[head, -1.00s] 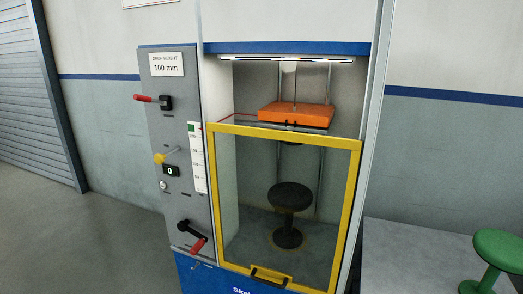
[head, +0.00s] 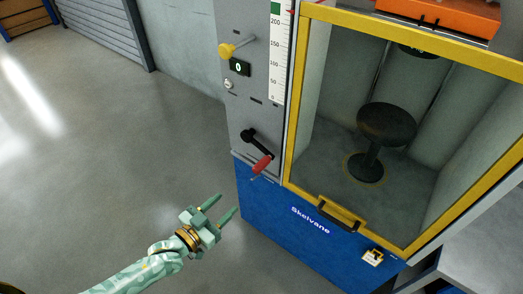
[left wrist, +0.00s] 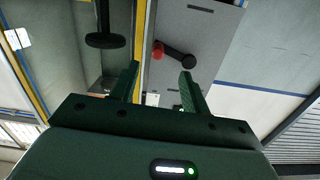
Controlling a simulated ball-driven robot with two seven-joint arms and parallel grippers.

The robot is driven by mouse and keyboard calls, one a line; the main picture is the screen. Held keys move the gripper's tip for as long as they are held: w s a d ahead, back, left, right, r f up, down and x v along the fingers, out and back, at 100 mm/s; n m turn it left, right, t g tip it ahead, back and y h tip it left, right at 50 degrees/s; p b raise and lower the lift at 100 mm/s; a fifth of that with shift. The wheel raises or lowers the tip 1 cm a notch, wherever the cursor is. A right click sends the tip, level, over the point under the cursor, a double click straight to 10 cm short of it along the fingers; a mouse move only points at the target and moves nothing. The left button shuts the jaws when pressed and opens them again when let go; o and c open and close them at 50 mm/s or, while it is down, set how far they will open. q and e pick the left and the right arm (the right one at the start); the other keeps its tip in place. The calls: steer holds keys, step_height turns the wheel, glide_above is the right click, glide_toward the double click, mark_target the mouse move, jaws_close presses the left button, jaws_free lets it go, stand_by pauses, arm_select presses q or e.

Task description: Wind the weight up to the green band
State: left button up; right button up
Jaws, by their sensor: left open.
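The orange weight (head: 440,15) shows at the top right of the head view, its upper part cut off. The scale (head: 280,60) has a green band (head: 276,7) at its top. The black crank (head: 254,142) with its red handle (head: 262,164) is low on the grey panel, handle pointing down and right. My left gripper (head: 227,204) is open and empty, below and left of the handle and apart from it. In the left wrist view, the crank (left wrist: 178,53) and red handle (left wrist: 158,50) lie beyond my open fingers (left wrist: 160,72). My right gripper is not in view.
A yellow-framed door (head: 297,100) covers the cabinet, with a black stool (head: 386,124) inside. A yellow knob (head: 226,50) and a display reading 0 (head: 240,68) sit above the crank. The floor (head: 120,130) to the left is clear.

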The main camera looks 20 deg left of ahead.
mark_target(255, 173)
arm_select(q)
steer(key=shift+t, duration=0.4)
steer(key=b+x, duration=0.1)
steer(key=x, duration=0.4)
steer(key=b+x, duration=0.2)
steer(key=x, duration=0.3)
steer(key=r+b+x, duration=0.1)
steer(key=x, duration=0.4)
steer(key=shift+d+r+b, duration=0.1)
steer(key=shift+d+b, duration=0.1)
steer(key=shift+b, duration=0.15)
steer(key=shift+w+d+r, duration=0.15)
steer(key=shift+w+d, duration=0.1)
steer(key=shift+w, duration=0.35)
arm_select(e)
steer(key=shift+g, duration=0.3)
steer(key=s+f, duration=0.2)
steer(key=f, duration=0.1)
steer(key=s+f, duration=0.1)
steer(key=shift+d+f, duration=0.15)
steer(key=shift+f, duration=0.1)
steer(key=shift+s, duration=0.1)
